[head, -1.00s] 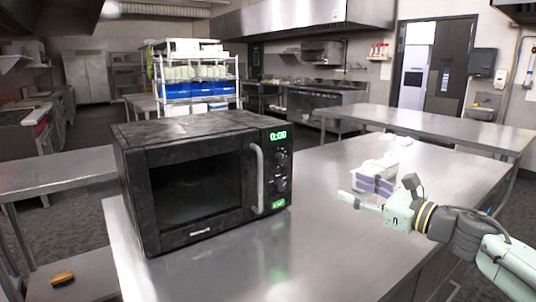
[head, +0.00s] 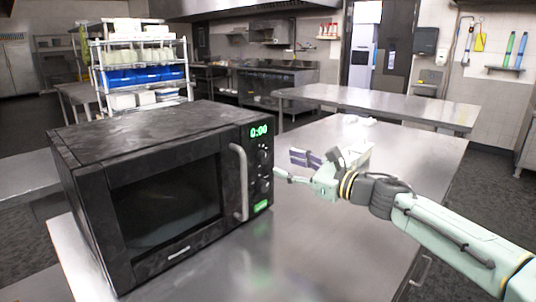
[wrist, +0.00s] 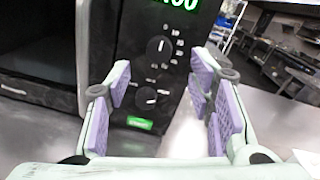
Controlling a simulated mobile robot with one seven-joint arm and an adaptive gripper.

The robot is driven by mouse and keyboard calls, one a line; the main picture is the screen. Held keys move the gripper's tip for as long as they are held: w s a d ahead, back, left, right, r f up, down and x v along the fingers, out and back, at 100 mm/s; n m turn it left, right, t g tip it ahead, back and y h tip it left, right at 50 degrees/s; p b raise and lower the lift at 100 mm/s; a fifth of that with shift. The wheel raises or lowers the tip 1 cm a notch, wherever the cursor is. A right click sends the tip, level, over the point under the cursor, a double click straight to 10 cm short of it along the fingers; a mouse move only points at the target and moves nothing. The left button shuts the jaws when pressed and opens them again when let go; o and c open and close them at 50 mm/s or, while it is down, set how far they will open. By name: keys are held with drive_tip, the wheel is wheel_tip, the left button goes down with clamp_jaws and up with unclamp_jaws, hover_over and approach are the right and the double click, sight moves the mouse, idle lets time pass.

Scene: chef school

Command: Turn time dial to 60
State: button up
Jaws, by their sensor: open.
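The black microwave (head: 165,195) stands on the steel counter with its door shut and a green 0:00 display (head: 258,131). Its panel has an upper dial (wrist: 158,47) and a lower dial (wrist: 146,98), with a lit green button (wrist: 139,123) below. Small white marks surround the dials, too blurred for me to tell which is the time dial. My gripper (head: 290,166) is just right of the panel. In the wrist view, its purple-padded fingers (wrist: 165,100) are spread open and empty, with the lower dial between them in the picture. Contact with a dial cannot be told.
The microwave's vertical door handle (head: 240,182) is just left of the panel. Another steel table (head: 380,105) stands behind.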

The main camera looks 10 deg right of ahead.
sight(266, 157)
drive_tip(key=p+x, duration=0.2)
drive_tip(key=x, duration=0.5)
drive_tip(key=shift+s, duration=0.1)
drive_tip(key=shift+c, duration=0.5)
clamp_jaws()
